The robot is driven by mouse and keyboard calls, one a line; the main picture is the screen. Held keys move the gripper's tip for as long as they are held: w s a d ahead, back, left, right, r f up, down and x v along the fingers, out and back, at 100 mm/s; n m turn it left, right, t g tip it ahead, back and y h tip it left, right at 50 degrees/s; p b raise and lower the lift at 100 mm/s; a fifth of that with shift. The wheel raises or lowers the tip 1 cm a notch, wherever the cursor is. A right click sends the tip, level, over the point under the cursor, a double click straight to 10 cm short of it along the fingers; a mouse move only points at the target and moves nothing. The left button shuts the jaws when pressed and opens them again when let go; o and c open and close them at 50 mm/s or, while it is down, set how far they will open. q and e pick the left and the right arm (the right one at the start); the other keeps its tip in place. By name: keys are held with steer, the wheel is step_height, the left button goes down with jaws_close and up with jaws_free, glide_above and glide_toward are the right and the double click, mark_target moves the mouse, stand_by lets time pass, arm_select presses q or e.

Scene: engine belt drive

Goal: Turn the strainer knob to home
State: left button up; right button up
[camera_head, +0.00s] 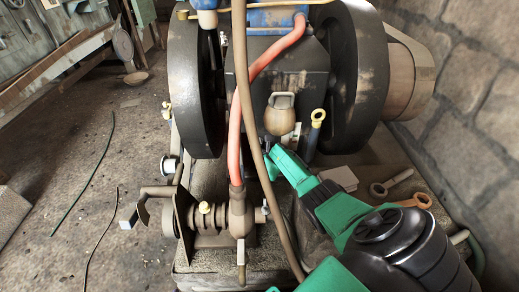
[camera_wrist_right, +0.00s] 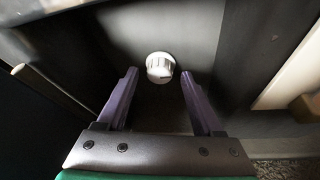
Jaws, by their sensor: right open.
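A small white round knob (camera_wrist_right: 160,67), which I take to be the strainer knob, sits on a dark flat face in the right wrist view. A dark mark shows on its face; I cannot read its turn position. My right gripper (camera_wrist_right: 160,76) is open, its two purple fingers on either side of the knob in the picture, with visible gaps. I cannot tell how far the tips are from it in depth. In the head view my right gripper (camera_head: 268,165) reaches to the engine's lower front, below the padlock-shaped brown part. The knob is not discernible there. My left gripper is out of view.
The engine has two big dark flywheels (camera_head: 352,75). A red hose (camera_head: 235,145) and a brown hose (camera_head: 245,110) run down its front beside my right arm. A pump with pipe fittings (camera_head: 215,220) stands at the lower left. Wrenches (camera_head: 403,200) lie on the right.

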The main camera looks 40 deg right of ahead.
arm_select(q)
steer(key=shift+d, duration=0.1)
arm_select(e)
jaws_close()
steer(key=shift+w+r, duration=0.1)
steer(key=shift+r, duration=0.05)
steer(key=shift+a+n+h+p, duration=0.1)
steer(key=shift+n+h+p, duration=0.2)
steer(key=shift+n+p, duration=0.35)
steer(key=shift+n+g, duration=0.25)
steer(key=shift+g, duration=0.15)
steer(key=shift+w+a+f+n+h, duration=0.1)
steer(key=shift+f+n+h, duration=0.1)
steer(key=shift+n+h, duration=0.3)
steer(key=shift+n+g+h, duration=0.3)
steer(key=shift+n+g, duration=0.1)
steer(key=shift+n, duration=0.1)
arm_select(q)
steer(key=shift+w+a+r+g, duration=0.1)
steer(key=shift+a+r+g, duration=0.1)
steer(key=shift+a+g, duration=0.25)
